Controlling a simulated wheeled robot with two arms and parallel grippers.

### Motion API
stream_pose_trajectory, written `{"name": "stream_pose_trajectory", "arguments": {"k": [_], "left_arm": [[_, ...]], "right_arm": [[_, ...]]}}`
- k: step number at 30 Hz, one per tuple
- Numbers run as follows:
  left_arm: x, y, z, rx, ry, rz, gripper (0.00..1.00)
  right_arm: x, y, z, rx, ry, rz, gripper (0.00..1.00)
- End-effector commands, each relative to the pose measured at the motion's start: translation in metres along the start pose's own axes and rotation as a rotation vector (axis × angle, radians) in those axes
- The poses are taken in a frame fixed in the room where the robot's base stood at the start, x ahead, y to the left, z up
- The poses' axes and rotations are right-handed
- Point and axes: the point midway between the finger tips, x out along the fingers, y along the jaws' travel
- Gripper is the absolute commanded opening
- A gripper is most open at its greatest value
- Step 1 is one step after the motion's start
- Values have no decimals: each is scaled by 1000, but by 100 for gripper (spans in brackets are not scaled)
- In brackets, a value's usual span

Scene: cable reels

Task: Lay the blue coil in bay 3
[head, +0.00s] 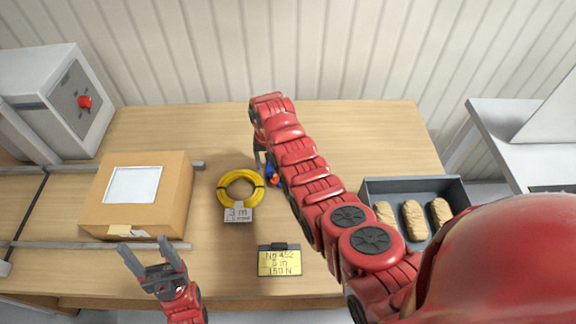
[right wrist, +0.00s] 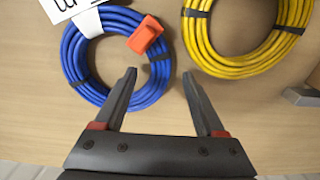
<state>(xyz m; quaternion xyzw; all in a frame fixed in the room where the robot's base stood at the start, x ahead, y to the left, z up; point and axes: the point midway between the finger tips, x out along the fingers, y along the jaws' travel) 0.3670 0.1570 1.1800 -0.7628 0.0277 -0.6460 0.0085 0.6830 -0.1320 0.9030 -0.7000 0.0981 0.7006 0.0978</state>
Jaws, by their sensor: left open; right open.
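The blue coil (right wrist: 73,55) lies flat on the table in the right wrist view, with dark ties, a white tag (right wrist: 91,22) and an orange clip (right wrist: 146,36). In the head view only a small blue part (head: 271,171) shows beside my right arm, which hides the rest. My right gripper (right wrist: 159,76) is open, its fingertips on either side of the coil's near right strand, one over the ring's inside and one outside. My left gripper (head: 144,250) is open and empty near the table's front, by the cardboard box. I cannot make out which place is bay 3.
A yellow coil (head: 222,189) with a tag lies just left of the blue one. A cardboard box (head: 172,208), a yellow label plate (head: 279,262), a white machine (head: 30,75) and a grey tray (head: 414,182) of several beige loaf-like things stand around. The back middle table is clear.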

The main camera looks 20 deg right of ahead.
Motion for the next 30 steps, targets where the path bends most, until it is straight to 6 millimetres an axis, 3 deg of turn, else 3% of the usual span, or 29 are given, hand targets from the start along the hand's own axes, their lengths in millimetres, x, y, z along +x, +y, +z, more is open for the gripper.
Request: {"name": "stream_pose_trajectory", "arguments": {"k": [7, 15, 27, 30], "left_arm": [[6, 0, -1, 0, -1, 0, 67], [6, 0, -1, 0, -1, 0, 67], [6, 0, -1, 0, -1, 0, 67], [6, 0, -1, 0, -1, 0, 67]], "right_arm": [[16, 0, 0, 1, -2, 0, 72], [18, 0, 0, 1, 1, -1, 70], [18, 0, 0, 1, 1, -1, 0], [18, 0, 0, 1, 1, -1, 0]]}}
